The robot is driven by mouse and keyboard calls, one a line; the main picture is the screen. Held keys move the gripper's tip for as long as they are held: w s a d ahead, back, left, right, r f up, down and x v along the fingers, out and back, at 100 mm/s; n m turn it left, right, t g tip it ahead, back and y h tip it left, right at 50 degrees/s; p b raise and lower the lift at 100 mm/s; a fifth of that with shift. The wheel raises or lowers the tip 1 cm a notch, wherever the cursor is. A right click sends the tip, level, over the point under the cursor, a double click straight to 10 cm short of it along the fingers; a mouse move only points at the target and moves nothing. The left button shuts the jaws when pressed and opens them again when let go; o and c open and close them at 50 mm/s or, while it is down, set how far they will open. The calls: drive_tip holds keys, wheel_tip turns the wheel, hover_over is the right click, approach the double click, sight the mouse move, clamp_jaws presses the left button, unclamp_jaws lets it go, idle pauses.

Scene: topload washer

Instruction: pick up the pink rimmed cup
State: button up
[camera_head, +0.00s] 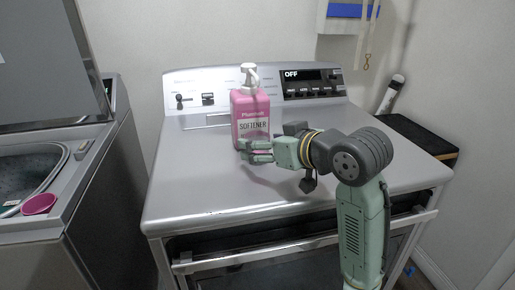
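A pink cup (39,204) sits at the far left, on the front edge of the left washer beside its open tub. Its rim and outer side show as pink. My gripper (257,151) is well to the right of the cup, over the dryer-like machine's top and in front of the lower part of a pink softener bottle (250,112). Its fingers point left. Some pink shows between the fingers; whether this is the bottle behind or something between them is unclear, and so is how far apart the fingers are.
The right machine's grey top (190,180) is bare left of my gripper. The left washer's lid (50,60) stands raised behind its tub (25,165). A gap separates the machines. A dark box (420,135) stands at the right by the wall.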

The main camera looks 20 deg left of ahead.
drive_tip(key=x, duration=0.3)
drive_tip(key=shift+w+a+f, duration=0.1)
drive_tip(key=shift+w, duration=0.15)
drive_tip(key=shift+c, duration=0.2)
drive_tip(key=c, duration=1.2)
drive_tip(key=shift+o, duration=0.2)
